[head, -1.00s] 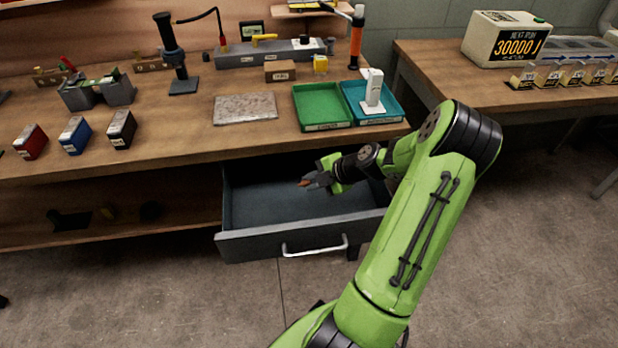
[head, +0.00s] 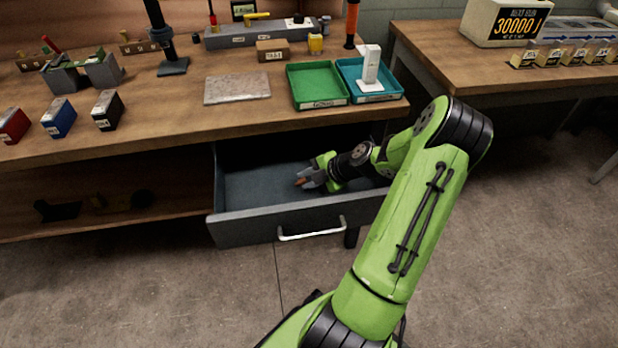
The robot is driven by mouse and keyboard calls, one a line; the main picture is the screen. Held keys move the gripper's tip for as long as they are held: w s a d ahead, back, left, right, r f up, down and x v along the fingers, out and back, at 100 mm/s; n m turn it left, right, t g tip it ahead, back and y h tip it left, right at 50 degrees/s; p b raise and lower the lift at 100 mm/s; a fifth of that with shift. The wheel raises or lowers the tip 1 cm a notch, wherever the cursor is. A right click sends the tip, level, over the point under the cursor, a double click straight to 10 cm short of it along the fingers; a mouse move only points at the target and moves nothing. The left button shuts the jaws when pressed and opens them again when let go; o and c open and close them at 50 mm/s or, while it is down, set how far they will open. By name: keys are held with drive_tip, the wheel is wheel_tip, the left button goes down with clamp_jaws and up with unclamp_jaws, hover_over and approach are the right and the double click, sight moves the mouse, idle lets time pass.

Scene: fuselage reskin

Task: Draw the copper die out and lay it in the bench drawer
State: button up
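The bench drawer (head: 290,227) is pulled open below the bench's front edge. Its dark floor looks bare around my gripper. My gripper (head: 303,181) is inside the drawer opening, low over the drawer floor, with its fingers pointing left. A small copper-coloured piece, the copper die (head: 299,182), shows at the fingertips, and the fingers look closed on it. I cannot tell whether the die touches the drawer floor.
The bench top (head: 180,115) overhangs the back of the drawer. On it are a green tray (head: 317,103), a teal tray (head: 392,93), a stone-coloured plate (head: 237,88) and red, blue and black blocks. A second table (head: 450,70) stands at right.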

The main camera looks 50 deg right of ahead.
drive_tip(key=o, duration=0.4)
drive_tip(key=shift+s, duration=0.1)
drive_tip(key=shift+f, duration=0.1)
wheel_tip(320, 180, up, 9)
drive_tip(key=p, duration=0.4)
drive_tip(key=shift+p, duration=0.35)
idle(1.0)
